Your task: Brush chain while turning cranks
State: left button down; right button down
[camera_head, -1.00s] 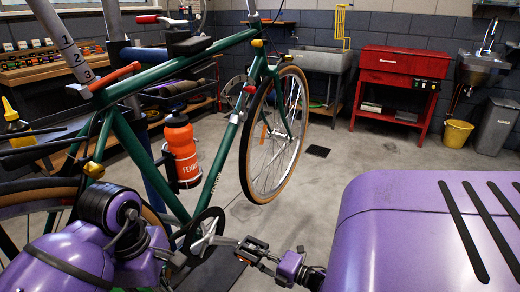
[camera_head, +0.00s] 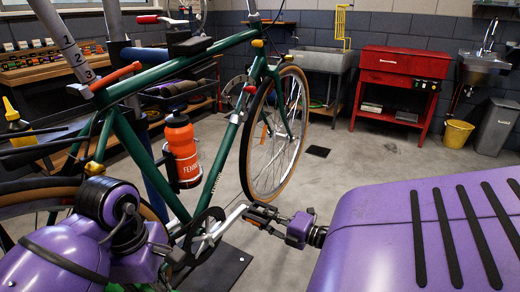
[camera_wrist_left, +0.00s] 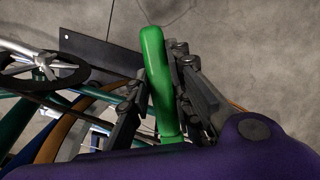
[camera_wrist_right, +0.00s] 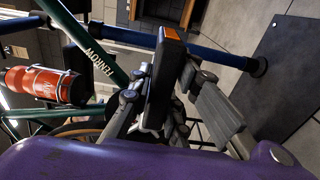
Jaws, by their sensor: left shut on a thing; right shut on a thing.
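A green bike (camera_head: 200,130) stands clamped upright. Its chainring (camera_head: 205,235) and silver crank (camera_head: 224,226) are low at the front; the chainring also shows in the left wrist view (camera_wrist_left: 45,72). My right gripper (camera_head: 264,216) is shut on the black pedal, whose orange-reflector end shows in the right wrist view (camera_wrist_right: 162,80). The crank points right and slightly up. My left gripper (camera_wrist_left: 155,95) is shut on a green brush handle (camera_wrist_left: 153,55), left of the chainring. The brush's bristles and the chain's contact with them are hidden; in the head view my left arm covers that area.
An orange bottle (camera_head: 182,150) sits on the frame near the cranks. The front wheel (camera_head: 272,135) is behind the pedal. A dark stand plate (camera_head: 232,268) lies on the floor below. The floor right of the bike is free up to the red cabinet (camera_head: 400,80).

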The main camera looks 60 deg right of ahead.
pick_arm(q)
jog(key=shift+w+r, duration=0.25)
jog(key=shift+r, duration=0.7)
pick_arm(e)
jog(key=shift+w+d, duration=0.1)
jog(key=shift+d, duration=0.25)
pick_arm(q)
jog(key=shift+s+r, duration=0.1)
pick_arm(e)
jog(key=shift+a, duration=0.1)
pick_arm(q)
jog(key=s+r, duration=0.2)
jog(key=s, duration=0.8)
jog(key=shift+s+r, duration=0.2)
jog(key=shift+r, duration=0.2)
pick_arm(e)
jog(key=shift+s, duration=0.2)
jog(key=c, duration=1.4)
grip_release()
jog(key=shift+w+f, duration=0.1)
jog(key=shift+f, duration=0.1)
jog(key=shift+o, duration=0.2)
jog(key=shift+r, duration=0.1)
jog(key=shift+a, duration=0.1)
